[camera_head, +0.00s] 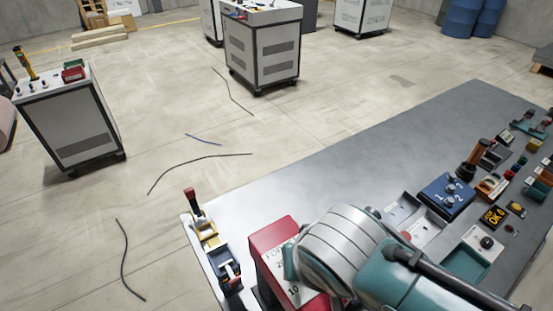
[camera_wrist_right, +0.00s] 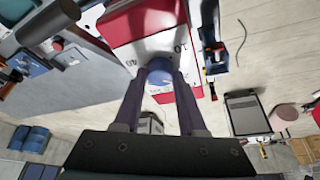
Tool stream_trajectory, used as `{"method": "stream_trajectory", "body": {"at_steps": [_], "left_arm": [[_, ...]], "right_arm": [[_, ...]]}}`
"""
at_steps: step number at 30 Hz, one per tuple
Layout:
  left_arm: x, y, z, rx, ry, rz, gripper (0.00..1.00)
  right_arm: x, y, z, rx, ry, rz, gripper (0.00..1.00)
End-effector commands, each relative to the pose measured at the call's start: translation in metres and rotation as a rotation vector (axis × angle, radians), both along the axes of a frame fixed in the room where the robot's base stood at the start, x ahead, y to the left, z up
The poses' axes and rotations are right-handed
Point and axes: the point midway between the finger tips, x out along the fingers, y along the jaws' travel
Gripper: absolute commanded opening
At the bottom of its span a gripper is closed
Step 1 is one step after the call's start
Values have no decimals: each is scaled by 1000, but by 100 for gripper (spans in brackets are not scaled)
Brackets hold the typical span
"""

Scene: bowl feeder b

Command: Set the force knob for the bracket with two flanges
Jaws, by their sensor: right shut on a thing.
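The red force box (camera_head: 272,236) stands at the table's near edge, largely behind my right arm. Its white dial plate (camera_head: 280,272) reads "FOR" and "10" beside my arm; the rest is covered. In the right wrist view the dial plate (camera_wrist_right: 160,46) shows numbers around a blue round knob (camera_wrist_right: 160,65). My right gripper (camera_wrist_right: 161,79) is shut on the knob, a finger on each side. The knob's pointer cannot be made out. The gripper is hidden in the head view. I cannot pick out the bracket with two flanges. My left gripper is not in view.
The grey table (camera_head: 330,165) is clear at its far middle. A blue box (camera_head: 446,195), small trays and several controls fill its right side. Yellow and blue lever devices (camera_head: 210,238) sit at the left edge. White cabinets (camera_head: 262,50) stand on the floor beyond.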

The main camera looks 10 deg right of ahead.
Motion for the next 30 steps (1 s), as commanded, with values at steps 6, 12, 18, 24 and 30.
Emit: {"method": "stream_trajectory", "body": {"at_steps": [6, 12, 18, 24, 30], "left_arm": [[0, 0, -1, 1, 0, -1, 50], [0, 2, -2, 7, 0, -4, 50], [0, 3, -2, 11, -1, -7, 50], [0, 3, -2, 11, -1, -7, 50], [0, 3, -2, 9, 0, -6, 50]], "right_arm": [[0, 2, 0, 2, 1, -97, 0], [1, 2, 0, 2, -1, -138, 0], [1, 1, 0, 1, -1, -148, 0], [1, 1, 0, 0, -1, -147, 0], [1, 1, 0, 0, -1, -146, 56]]}}
